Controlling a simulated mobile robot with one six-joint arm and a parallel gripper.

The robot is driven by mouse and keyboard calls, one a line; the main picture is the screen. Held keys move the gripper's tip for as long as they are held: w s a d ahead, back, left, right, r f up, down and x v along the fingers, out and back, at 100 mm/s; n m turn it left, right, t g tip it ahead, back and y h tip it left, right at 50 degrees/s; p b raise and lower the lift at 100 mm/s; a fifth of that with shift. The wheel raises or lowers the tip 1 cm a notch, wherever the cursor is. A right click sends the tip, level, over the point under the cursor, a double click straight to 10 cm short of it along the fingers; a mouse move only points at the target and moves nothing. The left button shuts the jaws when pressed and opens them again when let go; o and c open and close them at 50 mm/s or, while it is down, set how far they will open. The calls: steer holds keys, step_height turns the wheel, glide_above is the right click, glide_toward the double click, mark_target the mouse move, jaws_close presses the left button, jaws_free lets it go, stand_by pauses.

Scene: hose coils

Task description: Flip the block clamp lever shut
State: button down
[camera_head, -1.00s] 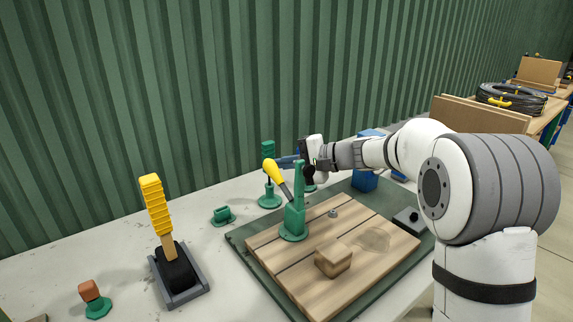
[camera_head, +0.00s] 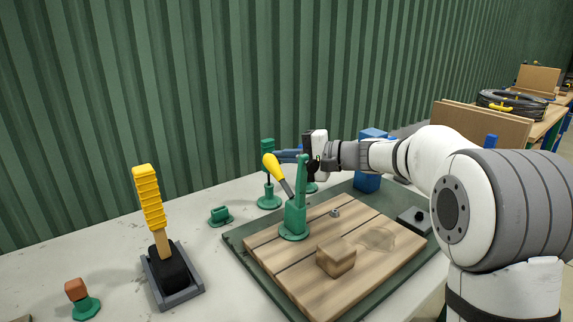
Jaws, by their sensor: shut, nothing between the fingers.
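The block clamp (camera_head: 296,215) is a green upright post on the wooden board. Its lever has a yellow grip (camera_head: 271,167) that tilts up and to the left from the post. A wooden block (camera_head: 336,257) sits on the board in front of the clamp. My gripper (camera_head: 308,165) is behind the top of the clamp post, which partly hides it. Its fingers are shut and hold nothing. I cannot tell whether it touches the lever.
The wooden board (camera_head: 378,275) lies on a green base. A yellow-handled tool (camera_head: 150,200) stands in a grey holder at the left. Green fixtures (camera_head: 269,200) stand behind the clamp, and a blue block (camera_head: 367,181) is at the right. A corrugated green wall closes the back.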

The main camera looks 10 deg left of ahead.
steer(key=s+d+r+n+y+b, duration=0.2)
steer(key=s+d+b, duration=0.3)
steer(key=b, duration=0.7)
steer(key=shift+d+r+y+b, duration=0.35)
steer(key=shift+r+y, duration=0.45)
steer(key=shift+r, duration=0.1)
steer(key=shift+d, duration=0.1)
steer(key=w+r+p, duration=0.3)
steer(key=d+f, duration=0.6)
steer(key=d, duration=0.2)
steer(key=shift+w+f+p, duration=0.15)
steer(key=shift+p, duration=0.3)
